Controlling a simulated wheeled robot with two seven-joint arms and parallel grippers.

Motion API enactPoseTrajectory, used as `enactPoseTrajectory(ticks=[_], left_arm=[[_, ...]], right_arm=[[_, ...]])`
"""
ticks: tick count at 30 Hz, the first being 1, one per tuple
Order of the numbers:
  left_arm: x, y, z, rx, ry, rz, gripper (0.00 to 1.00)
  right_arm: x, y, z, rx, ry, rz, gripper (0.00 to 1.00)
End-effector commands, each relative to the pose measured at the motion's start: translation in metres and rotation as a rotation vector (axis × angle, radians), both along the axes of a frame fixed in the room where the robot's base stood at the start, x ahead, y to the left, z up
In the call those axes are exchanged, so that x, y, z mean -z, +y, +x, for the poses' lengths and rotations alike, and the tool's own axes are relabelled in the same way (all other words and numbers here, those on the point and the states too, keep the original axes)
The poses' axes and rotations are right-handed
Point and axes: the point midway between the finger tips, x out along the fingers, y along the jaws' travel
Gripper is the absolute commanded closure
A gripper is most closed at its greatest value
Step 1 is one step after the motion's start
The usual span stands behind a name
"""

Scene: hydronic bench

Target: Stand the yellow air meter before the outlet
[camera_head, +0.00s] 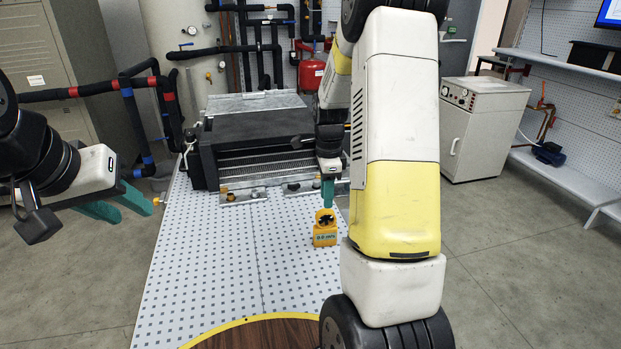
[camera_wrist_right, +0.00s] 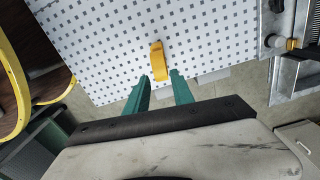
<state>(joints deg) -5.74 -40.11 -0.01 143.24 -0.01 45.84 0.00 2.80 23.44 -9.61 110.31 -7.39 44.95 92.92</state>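The yellow air meter (camera_head: 325,236) stands on the dotted white bench top, with a rounded head above a labelled base. It is in front of and to the right of the black unit (camera_head: 250,140), whose slatted front opening (camera_head: 262,163) faces the bench. My right gripper (camera_head: 327,193) points down just above the meter. In the right wrist view, the meter (camera_wrist_right: 158,63) lies at and beyond the green fingertips (camera_wrist_right: 160,77), which are apart with small gaps beside it. My left gripper (camera_head: 134,213) is open and empty, left of the bench.
Metal brackets with brass fittings (camera_head: 240,196) run along the unit's foot. A wooden round top with a yellow rim (camera_head: 262,332) is at the near edge. The bench's left and middle are clear. My right arm hides the bench's right side.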

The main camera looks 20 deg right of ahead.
Motion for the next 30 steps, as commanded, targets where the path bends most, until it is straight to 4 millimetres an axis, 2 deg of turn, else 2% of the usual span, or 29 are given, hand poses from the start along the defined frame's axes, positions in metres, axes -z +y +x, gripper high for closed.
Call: enactPoseTrajectory(ticks=[6, 12, 15, 19, 20, 26, 30], left_arm=[[0.0, 0.0, 0.0, 0.0, 0.0, 0.0, 0.64], [0.0, 0.0, 0.0, 0.0, 0.0, 0.0, 0.64], [0.0, 0.0, 0.0, 0.0, 0.0, 0.0, 0.64], [0.0, 0.0, 0.0, 0.0, 0.0, 0.0, 0.64], [0.0, 0.0, 0.0, 0.0, 0.0, 0.0, 0.64], [0.0, 0.0, 0.0, 0.0, 0.0, 0.0, 0.64], [0.0, 0.0, 0.0, 0.0, 0.0, 0.0, 0.64]], right_arm=[[0.029, 0.0, -0.001, -0.001, 0.002, 0.0, 0.71], [0.044, 0.0, 0.0, 0.0, 0.001, 0.001, 0.71], [0.046, 0.0, -0.001, -0.001, 0.0, 0.001, 0.71], [0.045, 0.0, 0.0, -0.001, 0.0, 0.001, 0.96], [0.045, 0.0, 0.0, -0.001, 0.0, 0.001, 1.0], [0.043, 0.0, 0.0, -0.001, -0.002, 0.001, 1.0], [0.035, 0.0, 0.001, -0.002, -0.003, 0.001, 1.0]])
